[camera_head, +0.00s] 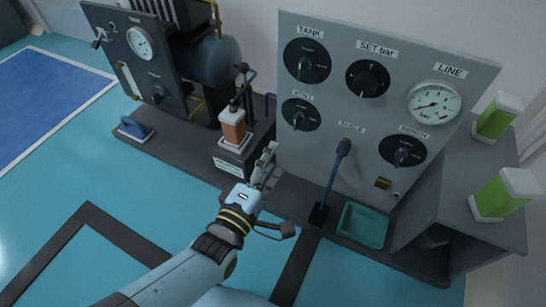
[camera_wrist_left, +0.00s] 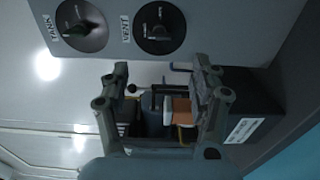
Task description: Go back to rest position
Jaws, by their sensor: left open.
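My left gripper (camera_head: 268,165) is in the middle of the head view, on the arm that comes in from the bottom. It is in front of the grey gauge panel's lower left side and right of the orange block (camera_head: 233,125). In the left wrist view my left gripper (camera_wrist_left: 160,75) has its two fingers spread, with nothing held between them. The orange block (camera_wrist_left: 180,108) shows beyond and between the fingers in that view, apart from them as far as I can tell. My right gripper is in neither view.
The grey panel (camera_head: 345,118) with dials and a gauge stands close ahead. A blue-handled lever (camera_head: 334,175) and a teal tray (camera_head: 363,226) are to the right. A dark labelled box (camera_head: 233,158) carries the orange block. Open teal floor (camera_head: 120,190) lies at left.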

